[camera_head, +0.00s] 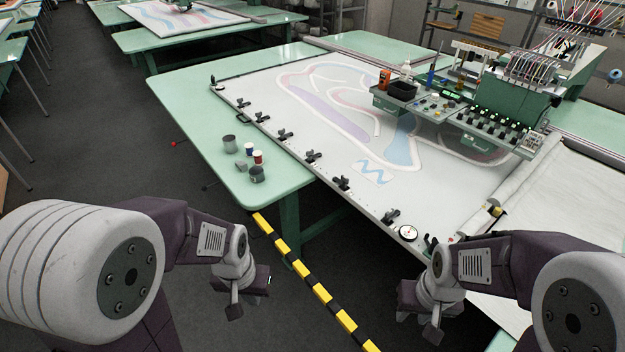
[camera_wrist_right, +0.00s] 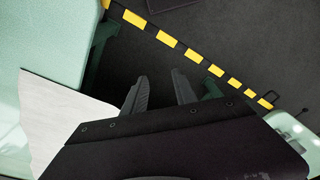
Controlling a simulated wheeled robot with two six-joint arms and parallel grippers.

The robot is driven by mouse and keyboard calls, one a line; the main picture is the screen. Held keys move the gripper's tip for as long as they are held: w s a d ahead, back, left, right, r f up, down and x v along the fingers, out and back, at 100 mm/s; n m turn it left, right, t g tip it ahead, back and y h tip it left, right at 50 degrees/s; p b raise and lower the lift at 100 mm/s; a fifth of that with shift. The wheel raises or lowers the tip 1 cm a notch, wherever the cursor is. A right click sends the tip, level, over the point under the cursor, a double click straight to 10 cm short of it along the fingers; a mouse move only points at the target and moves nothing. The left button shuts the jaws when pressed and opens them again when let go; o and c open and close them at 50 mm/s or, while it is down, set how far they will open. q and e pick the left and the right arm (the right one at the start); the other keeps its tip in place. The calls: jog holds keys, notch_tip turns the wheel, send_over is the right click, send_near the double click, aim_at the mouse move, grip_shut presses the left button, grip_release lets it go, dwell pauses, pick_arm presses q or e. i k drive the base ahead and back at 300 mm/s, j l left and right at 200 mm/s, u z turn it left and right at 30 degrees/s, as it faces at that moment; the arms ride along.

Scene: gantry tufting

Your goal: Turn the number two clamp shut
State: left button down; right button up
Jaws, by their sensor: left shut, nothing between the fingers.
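Several black clamps line the near-left edge of the white tufting frame (camera_head: 330,130) in the head view. They include a clamp (camera_head: 243,103) near the far corner, one (camera_head: 284,136) further along, one (camera_head: 312,157) at mid-edge, one (camera_head: 343,183) beyond it and one (camera_head: 390,217) nearer my right arm. I cannot read numbers on them, so I cannot tell which is number two. My left gripper (camera_head: 234,311) is shut and empty, low over the floor. My right gripper (camera_head: 433,334) hangs below the frame's near corner, away from the clamps; in the right wrist view its fingers (camera_wrist_right: 160,82) are apart and empty.
A green table (camera_head: 215,90) carries the frame, with cups and spools (camera_head: 258,157) on its near end. A round dial (camera_head: 408,232) sits near the frame's corner. The green tufting machine (camera_head: 510,100) stands at the right. Yellow-black tape (camera_head: 310,283) crosses the open floor.

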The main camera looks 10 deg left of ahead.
aim_at(345, 181)
jog(key=i+j+u, duration=0.2)
jog(key=i+j, duration=1.15)
jog(key=i, duration=0.1)
